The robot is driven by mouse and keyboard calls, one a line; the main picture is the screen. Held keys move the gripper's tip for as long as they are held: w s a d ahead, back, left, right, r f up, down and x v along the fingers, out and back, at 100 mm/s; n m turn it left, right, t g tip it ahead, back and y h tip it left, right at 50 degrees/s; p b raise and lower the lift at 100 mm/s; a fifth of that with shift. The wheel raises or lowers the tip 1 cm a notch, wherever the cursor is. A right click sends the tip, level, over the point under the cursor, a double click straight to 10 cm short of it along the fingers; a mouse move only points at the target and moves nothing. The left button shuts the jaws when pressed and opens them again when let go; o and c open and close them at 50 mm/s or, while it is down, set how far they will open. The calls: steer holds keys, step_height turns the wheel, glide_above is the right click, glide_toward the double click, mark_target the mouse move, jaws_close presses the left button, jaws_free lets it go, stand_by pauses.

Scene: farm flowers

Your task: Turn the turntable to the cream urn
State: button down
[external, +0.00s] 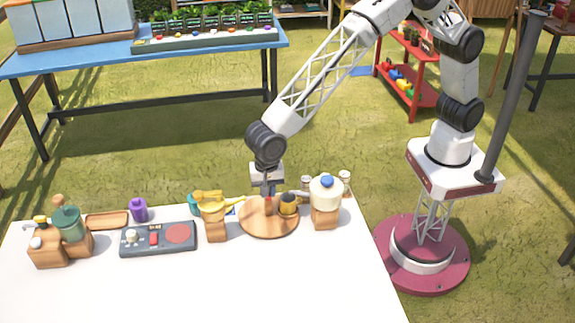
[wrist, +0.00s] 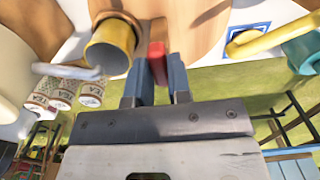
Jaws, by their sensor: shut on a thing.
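The turntable (external: 268,228) is a round wooden disc near the back edge of the white table. A red peg (external: 268,207) stands on it, and a yellow cup (external: 288,207) sits to the peg's right. The cream urn (external: 326,190), with a blue knob, stands on a wooden block right of the disc. My gripper (external: 268,196) points down at the disc and is shut on the red peg. In the wrist view the peg (wrist: 157,62) is between the two fingers, beside the cup (wrist: 111,46). The urn's pale spout (wrist: 66,71) reaches close to the cup.
A yellow urn (external: 212,203) on a wooden block stands left of the disc, with a teal item (external: 194,204) behind it. A green urn (external: 69,224) is at far left. A control panel (external: 158,238) lies between. Tea tins (wrist: 60,93) stand near the cream urn.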

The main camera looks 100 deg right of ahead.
steer(key=c, duration=1.1)
jaws_free()
steer(key=shift+o, duration=0.2)
steer(key=shift+r, duration=3.9)
